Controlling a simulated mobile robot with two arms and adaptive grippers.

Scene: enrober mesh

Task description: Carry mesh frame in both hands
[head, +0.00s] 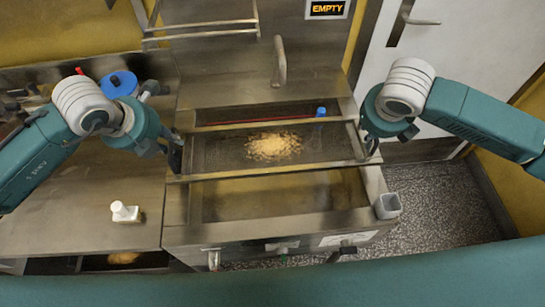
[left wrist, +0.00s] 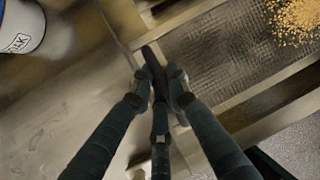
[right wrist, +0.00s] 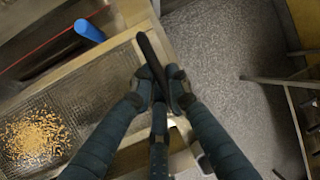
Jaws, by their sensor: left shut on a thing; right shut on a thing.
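The mesh frame (head: 222,153) is a metal-rimmed rectangle lying across the steel basin, with a pile of tan crumbs (head: 272,147) on its mesh. My left gripper (head: 175,155) is shut on the dark handle (left wrist: 153,60) at the frame's left end. My right gripper (head: 370,142) is shut on the dark handle (right wrist: 151,52) at its right end. The mesh also shows in the left wrist view (left wrist: 222,70) and the right wrist view (right wrist: 90,88). The frame looks about level. I cannot tell whether it touches the basin's rims.
The open basin (head: 285,195) lies in front of the frame. A tap (head: 280,62) and an empty rack (head: 200,35) stand behind. A small grey cup (head: 388,206) is at the basin's right corner.

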